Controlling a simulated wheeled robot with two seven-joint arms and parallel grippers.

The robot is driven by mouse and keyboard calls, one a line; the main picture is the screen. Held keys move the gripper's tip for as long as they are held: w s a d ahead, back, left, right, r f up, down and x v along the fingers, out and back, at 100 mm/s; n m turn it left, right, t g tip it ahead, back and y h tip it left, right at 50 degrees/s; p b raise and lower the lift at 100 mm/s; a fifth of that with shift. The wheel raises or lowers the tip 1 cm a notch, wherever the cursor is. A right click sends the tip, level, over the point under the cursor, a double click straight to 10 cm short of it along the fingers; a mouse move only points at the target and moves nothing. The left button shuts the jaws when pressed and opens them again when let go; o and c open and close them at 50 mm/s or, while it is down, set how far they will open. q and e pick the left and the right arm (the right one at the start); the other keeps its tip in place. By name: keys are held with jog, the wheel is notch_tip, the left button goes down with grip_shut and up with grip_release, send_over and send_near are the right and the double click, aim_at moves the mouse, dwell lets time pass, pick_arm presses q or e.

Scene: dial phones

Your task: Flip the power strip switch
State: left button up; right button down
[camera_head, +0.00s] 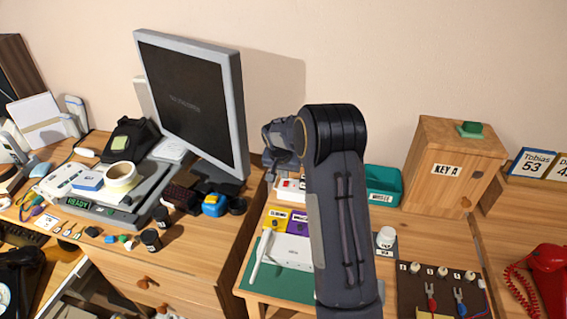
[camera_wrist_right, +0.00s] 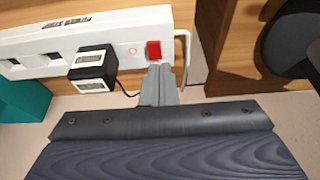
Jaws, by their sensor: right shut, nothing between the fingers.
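The white power strip (camera_wrist_right: 110,28) runs across the top of the right wrist view. Its red rocker switch (camera_wrist_right: 153,50) is near its right end, beside a small reddish round light (camera_wrist_right: 133,51). A black plug (camera_wrist_right: 92,68) sits in one of its sockets. My right gripper (camera_wrist_right: 160,70) is shut and empty, its fingertips just below the switch in the picture; I cannot tell whether they touch it. In the head view my right arm largely hides the strip, and the fingertips are not clear. My left gripper is not in view.
In the head view, a teal bin (camera_head: 385,186) and a wooden key box (camera_head: 450,165) stand right of my arm. A monitor (camera_head: 190,100) stands left. A green mat (camera_head: 285,280) with a white device lies in front. A red phone (camera_head: 548,275) is far right.

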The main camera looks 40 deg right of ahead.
jog(key=shift+f, duration=0.65)
jog(key=shift+d+g+y+p, duration=0.2)
jog(key=shift+g+y+p, duration=0.1)
jog(key=shift+p, duration=0.45)
jog(key=shift+w+f, duration=0.1)
jog(key=shift+f, duration=0.15)
jog(key=shift+b, duration=0.3)
jog(key=shift+a+f, duration=0.1)
